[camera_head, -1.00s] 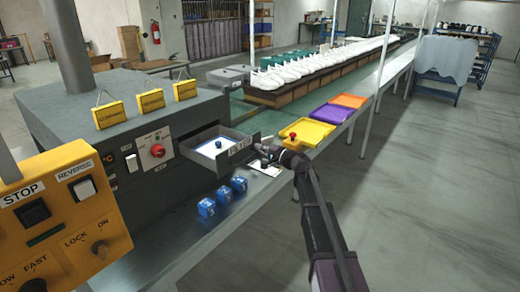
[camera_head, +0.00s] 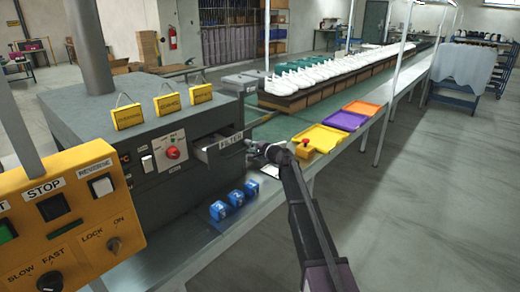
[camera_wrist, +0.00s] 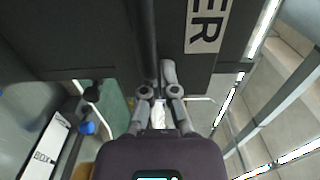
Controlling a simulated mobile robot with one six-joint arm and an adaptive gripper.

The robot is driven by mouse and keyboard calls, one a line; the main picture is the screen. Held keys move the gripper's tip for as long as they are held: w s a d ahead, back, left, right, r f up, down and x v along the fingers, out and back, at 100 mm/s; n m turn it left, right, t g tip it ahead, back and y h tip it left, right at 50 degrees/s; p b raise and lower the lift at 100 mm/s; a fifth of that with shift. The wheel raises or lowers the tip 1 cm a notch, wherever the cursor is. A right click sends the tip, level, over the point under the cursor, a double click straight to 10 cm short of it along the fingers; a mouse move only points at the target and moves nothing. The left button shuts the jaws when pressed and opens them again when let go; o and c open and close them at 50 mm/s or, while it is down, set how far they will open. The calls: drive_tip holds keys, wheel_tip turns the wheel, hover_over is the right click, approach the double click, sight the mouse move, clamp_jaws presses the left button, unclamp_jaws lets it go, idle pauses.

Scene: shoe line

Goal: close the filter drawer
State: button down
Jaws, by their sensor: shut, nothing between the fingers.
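The filter drawer (camera_head: 212,149) is a grey drawer with a white FILTER label on its front, in the right end of the dark grey machine. It sticks out a short way. My gripper (camera_head: 252,147) is shut and empty, at the drawer front beside the label's right end. In the wrist view, my gripper's fingertips (camera_wrist: 160,72) are together close to the dark drawer front (camera_wrist: 185,60), with the letters ER showing. I cannot tell for sure whether they touch it.
Several blue boxes (camera_head: 236,198) stand on the metal ledge below the drawer. A yellow tray (camera_head: 318,139), a purple tray (camera_head: 345,121) and an orange tray (camera_head: 364,108) lie along the bench behind my arm. An orange control panel (camera_head: 70,215) stands at the left front.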

drive_tip(key=x, duration=0.9)
drive_tip(key=shift+w+a, duration=0.1)
drive_tip(key=shift+w, duration=0.3)
drive_tip(key=shift+w+a, duration=0.1)
drive_tip(key=shift+a, duration=0.1)
drive_tip(key=shift+r, duration=0.1)
drive_tip(key=shift+s+d, duration=0.25)
drive_tip(key=shift+s, duration=0.05)
drive_tip(key=v, duration=1.3)
drive_tip(key=shift+s+d, duration=0.2)
drive_tip(key=shift+d, duration=0.15)
